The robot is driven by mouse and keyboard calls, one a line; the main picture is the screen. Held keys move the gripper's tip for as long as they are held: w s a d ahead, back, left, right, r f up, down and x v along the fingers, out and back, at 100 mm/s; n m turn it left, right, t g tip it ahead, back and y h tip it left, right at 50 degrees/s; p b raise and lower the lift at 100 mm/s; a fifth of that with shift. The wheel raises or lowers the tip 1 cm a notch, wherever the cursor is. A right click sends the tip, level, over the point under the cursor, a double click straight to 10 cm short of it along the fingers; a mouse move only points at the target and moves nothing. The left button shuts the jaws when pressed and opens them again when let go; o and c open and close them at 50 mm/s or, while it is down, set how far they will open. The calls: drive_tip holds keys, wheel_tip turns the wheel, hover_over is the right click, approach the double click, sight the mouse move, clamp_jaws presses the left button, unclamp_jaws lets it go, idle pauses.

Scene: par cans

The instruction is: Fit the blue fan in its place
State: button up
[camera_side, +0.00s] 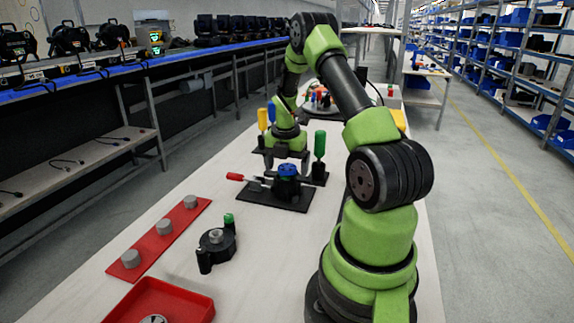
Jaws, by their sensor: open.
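The blue fan (288,170) sits on a dark round body on a black base plate (277,201) in the middle of the table. It looks roughly level; whether it is fully seated cannot be told at this size. My gripper (286,161) is open, pointing down just behind and above the fan. Its dark fingers merge with the dark parts around them, and any contact with the fan is unclear. A red-handled tool (236,177) lies at the left edge of the plate.
Green-handled (320,146), yellow-handled (262,119) and blue-handled (271,109) tools stand upright nearby. In front are a black round part (216,243), a red strip (166,238) with grey cylinders, and a red tray (185,299). Bare table lies between them.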

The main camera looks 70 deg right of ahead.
drive_tip(key=r, duration=0.6)
drive_tip(key=a+r, duration=0.1)
drive_tip(key=r, duration=0.2)
drive_tip(key=shift+a+r, duration=0.1)
drive_tip(key=shift+r, duration=0.3)
idle(0.7)
